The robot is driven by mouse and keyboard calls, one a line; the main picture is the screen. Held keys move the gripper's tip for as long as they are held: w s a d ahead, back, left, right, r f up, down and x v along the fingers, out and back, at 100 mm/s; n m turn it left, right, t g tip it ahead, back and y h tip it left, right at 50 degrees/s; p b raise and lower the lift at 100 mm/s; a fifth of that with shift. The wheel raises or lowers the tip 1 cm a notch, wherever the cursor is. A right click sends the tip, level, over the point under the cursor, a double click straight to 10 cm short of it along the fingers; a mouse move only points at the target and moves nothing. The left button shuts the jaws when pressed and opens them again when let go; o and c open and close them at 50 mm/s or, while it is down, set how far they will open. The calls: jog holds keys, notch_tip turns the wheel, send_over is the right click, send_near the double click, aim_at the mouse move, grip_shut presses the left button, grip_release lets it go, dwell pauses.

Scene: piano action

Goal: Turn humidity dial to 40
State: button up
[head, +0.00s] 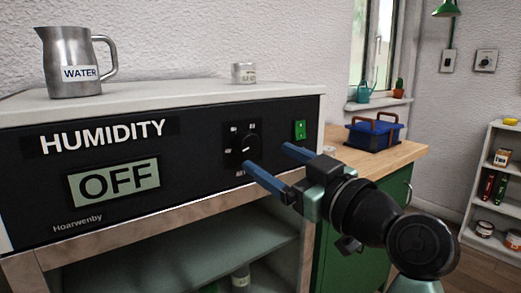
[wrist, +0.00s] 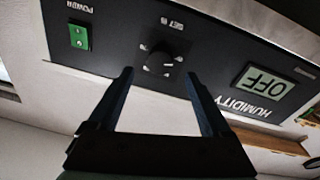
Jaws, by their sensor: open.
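The humidity dial (head: 245,144) is a black round knob with small white labels around it, on the black front panel in the head view. It also shows in the wrist view (wrist: 160,59), upside down, just beyond my fingertips. The labels are too small to read surely. The display (head: 116,183) reads OFF, under the word HUMIDITY. My gripper (head: 266,156) is open and empty, its two blue fingers pointing at the panel. In the wrist view the fingers (wrist: 158,73) lie on either side below the dial, apart from it.
A green power switch (head: 299,130) sits right of the dial. A metal WATER jug (head: 75,65) and a small tin (head: 243,73) stand on top of the cabinet. An open shelf (head: 200,255) lies below the panel. A blue toolbox (head: 374,134) stands on the wooden counter at right.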

jog(key=v, duration=0.7)
jog(key=shift+s+d, duration=0.2)
jog(key=shift+s, duration=0.1)
